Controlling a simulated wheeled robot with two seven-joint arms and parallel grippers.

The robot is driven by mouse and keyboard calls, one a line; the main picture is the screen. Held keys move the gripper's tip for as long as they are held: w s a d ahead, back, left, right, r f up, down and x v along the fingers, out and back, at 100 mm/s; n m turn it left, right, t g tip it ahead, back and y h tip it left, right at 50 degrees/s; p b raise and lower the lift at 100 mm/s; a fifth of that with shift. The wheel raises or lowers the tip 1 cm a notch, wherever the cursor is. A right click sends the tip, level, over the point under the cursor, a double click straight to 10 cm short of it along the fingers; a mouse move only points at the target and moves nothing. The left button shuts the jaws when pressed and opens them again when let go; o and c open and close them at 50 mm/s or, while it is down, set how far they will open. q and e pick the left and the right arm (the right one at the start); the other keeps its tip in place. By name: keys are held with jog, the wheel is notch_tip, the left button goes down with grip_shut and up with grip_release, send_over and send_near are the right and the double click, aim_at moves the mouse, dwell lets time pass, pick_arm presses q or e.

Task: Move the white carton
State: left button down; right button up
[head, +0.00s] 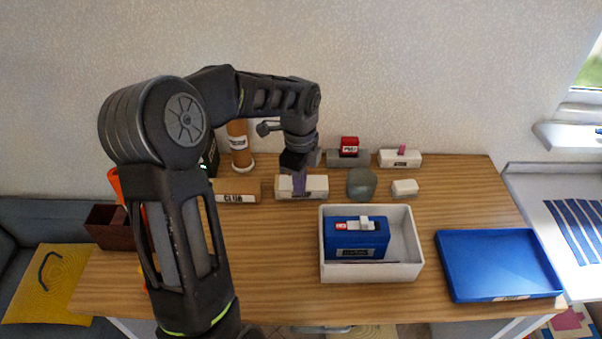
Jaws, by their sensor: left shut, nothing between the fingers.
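Several white things are in view, and I cannot tell for certain which is the white carton. A small plain white block (404,188) lies on the right of the table's back half. A white labelled box (400,158) with a pink piece on top stands behind it. Another pale labelled box (317,185) stands left of the grey-green round object. My left gripper (298,187) is shut and empty, pointing down at this pale box. A purple part shows at its tip; whether it touches the box is unclear. My right gripper is out of view.
A white open bin (414,262) holds a blue box (356,240) with small pieces on top. A blue tray (497,265) lies at the right edge. A grey-green round object (361,183) and a grey box with a red block (349,146) stand near the back.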

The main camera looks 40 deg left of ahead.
aim_at(342, 211)
pick_arm(q)
notch_tip(342, 211, down, 5)
jog(key=shift+f+p, duration=0.2)
jog(key=shift+p, duration=0.25)
jog(key=d, duration=0.2)
jog(key=w+d+p, duration=0.1)
jog(key=shift+d+r, duration=0.25)
jog(key=shift+d+f, duration=0.15)
jog(key=shift+d, duration=0.05)
jog(key=d, duration=0.2)
jog(key=w+d+b, duration=0.1)
jog(key=d, duration=0.4)
jog(key=shift+w+b, duration=0.35)
jog(key=shift+w, duration=0.05)
jog(key=shift+a, duration=0.1)
